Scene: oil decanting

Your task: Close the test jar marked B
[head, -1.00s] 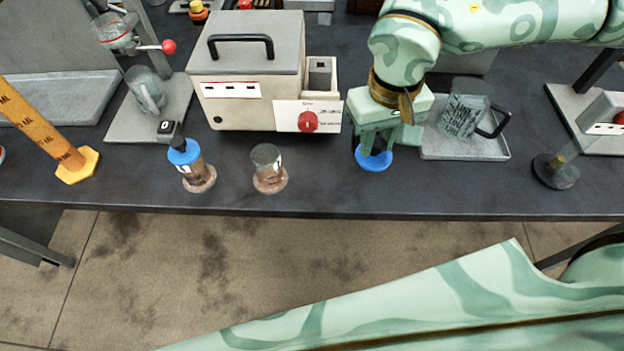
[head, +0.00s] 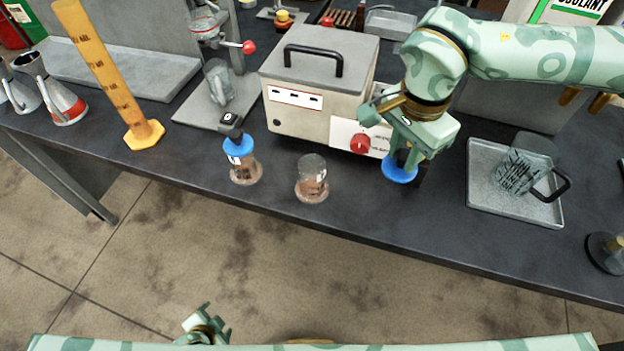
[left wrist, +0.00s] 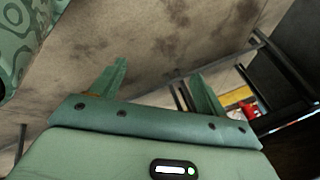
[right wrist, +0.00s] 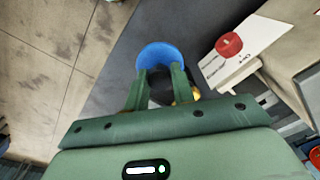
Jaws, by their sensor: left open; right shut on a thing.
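An open glass jar (head: 312,180) with brown contents stands upright near the table's front edge. I cannot read a letter on it. Left of it stands a similar jar (head: 242,165) with a blue cap and a white label too small to read. My right gripper (head: 402,160) is shut on a blue lid (head: 398,172), right of the open jar and apart from it. The lid also shows between the fingertips in the right wrist view (right wrist: 160,55). My left gripper (head: 205,325) is open and empty, low in front of the table; the left wrist view shows its parted fingers (left wrist: 158,85).
A beige box machine (head: 315,95) with a red knob (head: 360,143) stands behind the open jar. A tray (head: 490,185) with a glass mug (head: 525,172) lies to the right. An orange measuring cylinder (head: 105,75) stands left. The table front between jar and tray is mostly clear.

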